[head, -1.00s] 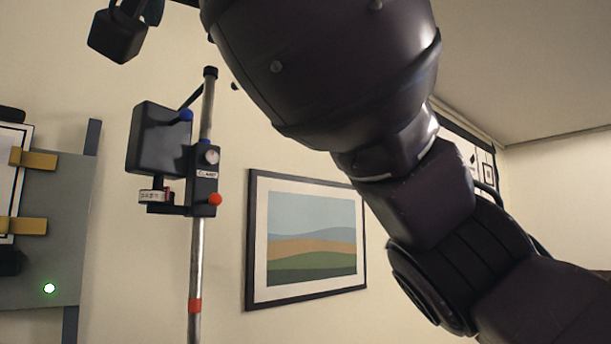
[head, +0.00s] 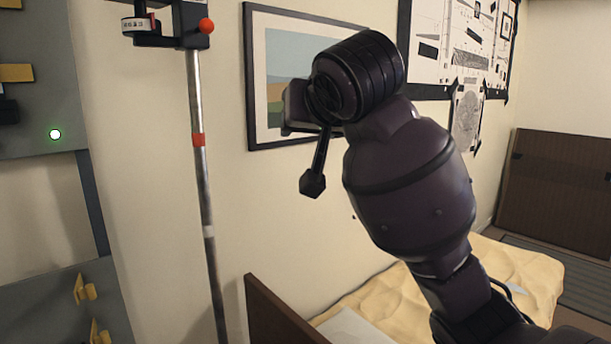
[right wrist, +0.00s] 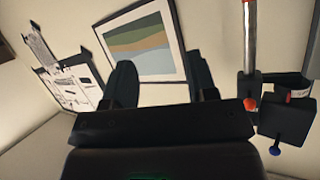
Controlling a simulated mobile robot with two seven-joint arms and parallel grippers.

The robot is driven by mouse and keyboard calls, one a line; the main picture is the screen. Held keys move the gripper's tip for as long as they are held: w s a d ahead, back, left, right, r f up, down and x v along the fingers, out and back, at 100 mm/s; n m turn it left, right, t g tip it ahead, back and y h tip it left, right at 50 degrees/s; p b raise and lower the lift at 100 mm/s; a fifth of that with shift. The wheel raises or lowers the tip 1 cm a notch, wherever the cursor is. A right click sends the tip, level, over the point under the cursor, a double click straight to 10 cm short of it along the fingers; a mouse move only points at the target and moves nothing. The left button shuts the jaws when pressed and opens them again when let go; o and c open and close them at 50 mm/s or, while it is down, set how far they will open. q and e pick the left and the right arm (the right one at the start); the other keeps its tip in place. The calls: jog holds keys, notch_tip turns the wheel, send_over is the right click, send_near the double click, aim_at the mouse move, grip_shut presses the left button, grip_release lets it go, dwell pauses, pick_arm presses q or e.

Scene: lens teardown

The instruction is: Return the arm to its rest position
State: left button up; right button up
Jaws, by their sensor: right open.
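My right arm (head: 410,190) rises from the bottom right of the head view and bends at a dark, ribbed joint in front of the framed landscape picture. Past the fingers is the framed picture on the wall, which appears upside down. My left arm and gripper are not in view.
A metal pole (head: 200,165) with a clamped gauge unit (head: 185,28) stands left of the arm. The framed picture (head: 265,130) hangs behind. A grey panel (head: 45,120) is at far left. A bed with a tan cover (head: 530,275) lies low at right, near a brown panel (head: 555,190).

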jog(key=s+d+f+g+h, duration=0.15)
jog(key=d+f, duration=0.35)
jog(key=f, duration=0.6)
jog(key=s+d+f+m+g, duration=0.15)
jog(key=d+f, duration=0.35)
jog(key=f, duration=0.6)
jog(key=s+d+f+g+h, duration=0.15)
jog(key=d+f, duration=0.35)
jog(key=f, duration=0.7)
jog(key=s+d+f+g+h, duration=0.15)
jog(key=s+d+f, duration=0.35)
jog(key=s, duration=0.5)
jog(key=s+d+f+g, duration=0.2)
jog(key=s+d+f, duration=0.1)
jog(key=s+f, duration=0.5)
jog(key=s+d+f+g+h, duration=0.1)
jog(key=s+d+f, duration=0.35)
jog(key=s, duration=0.65)
jog(key=w+f+t+y, duration=0.1)
jog(key=w+f+t, duration=0.6)
jog(key=f, duration=0.4)
jog(key=shift+w+t, duration=0.3)
jog(key=shift+t, duration=0.1)
jog(key=shift+o, duration=0.5)
jog(key=shift+n, duration=0.25)
